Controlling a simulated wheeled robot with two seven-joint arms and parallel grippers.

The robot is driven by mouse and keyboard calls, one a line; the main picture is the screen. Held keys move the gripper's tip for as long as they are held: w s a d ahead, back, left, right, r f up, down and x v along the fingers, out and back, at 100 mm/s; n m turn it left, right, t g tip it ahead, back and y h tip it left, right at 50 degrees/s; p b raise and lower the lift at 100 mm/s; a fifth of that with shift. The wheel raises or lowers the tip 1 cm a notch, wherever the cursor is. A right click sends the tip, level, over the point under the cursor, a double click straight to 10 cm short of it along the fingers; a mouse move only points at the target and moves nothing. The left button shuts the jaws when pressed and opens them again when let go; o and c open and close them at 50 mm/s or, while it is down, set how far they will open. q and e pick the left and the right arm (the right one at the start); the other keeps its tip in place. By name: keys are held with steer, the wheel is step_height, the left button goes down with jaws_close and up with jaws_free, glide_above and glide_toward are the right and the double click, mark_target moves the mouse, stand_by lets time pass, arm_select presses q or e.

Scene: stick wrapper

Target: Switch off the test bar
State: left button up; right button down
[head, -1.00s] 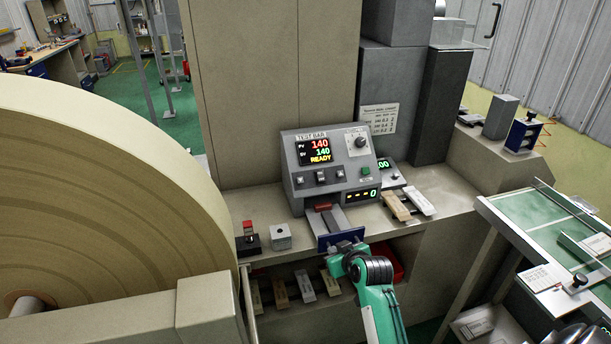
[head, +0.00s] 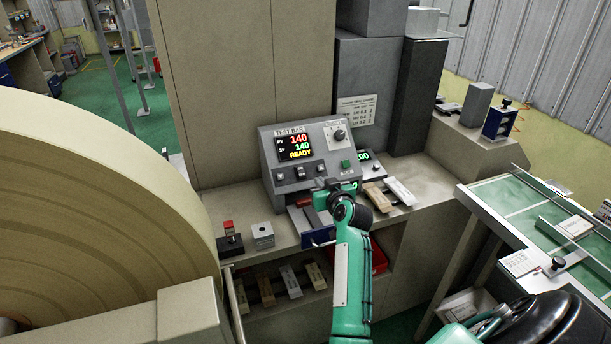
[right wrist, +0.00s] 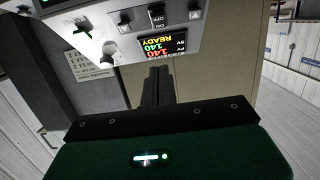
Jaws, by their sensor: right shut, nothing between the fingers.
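The test bar (head: 291,131) is a grey control box with a sloped face on the bench. Its screen (head: 295,147) reads PV 140, SV 140 and READY; it shows inverted in the right wrist view (right wrist: 162,45). My right gripper (head: 322,186) is shut and empty, in front of the lower right panel. Its closed fingers (right wrist: 157,86) point toward the box. My left gripper is out of view.
A large paper roll (head: 80,210) fills the left. A black block with a red top (head: 229,242) and a grey block (head: 263,236) stand on the bench left of my arm. Sample bars (head: 400,191) lie right of the box. A green-topped table (head: 540,215) is at right.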

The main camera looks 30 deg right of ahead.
steer(key=p, duration=0.3)
glide_toward(304, 174)
steer(key=w+r, duration=0.4)
steer(key=shift+w+d+f, duration=0.2)
steer(key=shift+w+f, duration=0.3)
steer(key=shift+f, duration=0.2)
steer(key=shift+w+d+f, duration=0.25)
steer(key=shift+w+f, duration=0.2)
steer(key=shift+f, duration=0.25)
steer(key=shift+w+d+f, duration=0.2)
steer(key=shift+w+f, duration=0.3)
steer(key=shift+f, duration=0.2)
steer(key=f+b, duration=0.1)
steer(key=b, duration=0.2)
steer(key=shift+d+f+t+b, duration=0.1)
steer(key=shift+f+t+b, duration=0.05)
steer(key=shift+t+b, duration=0.2)
steer(key=shift+w+r, duration=0.1)
steer(key=shift+r, duration=0.4)
step_height(304, 174, up, 20)
steer(key=b, duration=0.2)
steer(key=shift+f, duration=0.2)
